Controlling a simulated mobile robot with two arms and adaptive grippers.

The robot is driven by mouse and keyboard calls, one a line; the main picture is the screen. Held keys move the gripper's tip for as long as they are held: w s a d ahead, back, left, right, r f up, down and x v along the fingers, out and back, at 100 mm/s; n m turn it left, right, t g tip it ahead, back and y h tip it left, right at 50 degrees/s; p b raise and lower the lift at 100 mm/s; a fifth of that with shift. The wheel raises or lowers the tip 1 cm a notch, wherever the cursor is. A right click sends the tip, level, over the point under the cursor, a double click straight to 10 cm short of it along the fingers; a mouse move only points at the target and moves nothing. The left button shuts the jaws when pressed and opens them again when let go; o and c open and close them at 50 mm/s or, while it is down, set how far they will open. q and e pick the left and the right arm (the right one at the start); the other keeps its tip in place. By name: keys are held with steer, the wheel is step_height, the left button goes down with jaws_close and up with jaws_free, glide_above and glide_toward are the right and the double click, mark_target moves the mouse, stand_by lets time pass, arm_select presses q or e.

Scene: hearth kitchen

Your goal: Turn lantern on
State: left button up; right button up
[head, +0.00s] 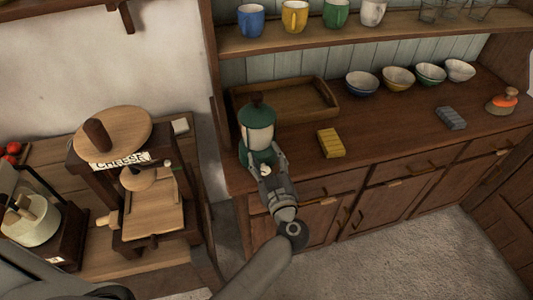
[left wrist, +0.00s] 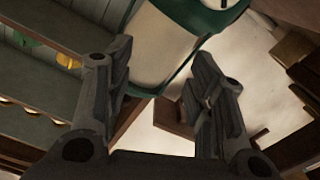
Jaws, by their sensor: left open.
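In the left wrist view the lantern (left wrist: 165,48) looks tilted, and a pale round part with a dark mark (left wrist: 215,3) shows at the top edge. My left gripper (head: 267,160) is open at the front of the lantern's base, its two fingers pointing toward it. In the left wrist view my left gripper (left wrist: 160,70) has a clear gap between its fingers, with the lantern beyond. Whether they touch it I cannot tell. My right gripper is out of view.
A wooden tray (head: 318,88) lies behind the lantern. A yellow block (head: 330,143) is to its right, and a grey block (head: 451,118) farther right. Several bowls line the counter's back, below a shelf of mugs. A wooden cheese press (head: 150,205) stands on the left table.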

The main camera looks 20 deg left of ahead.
arm_select(q)
steer(key=shift+r, duration=1.1)
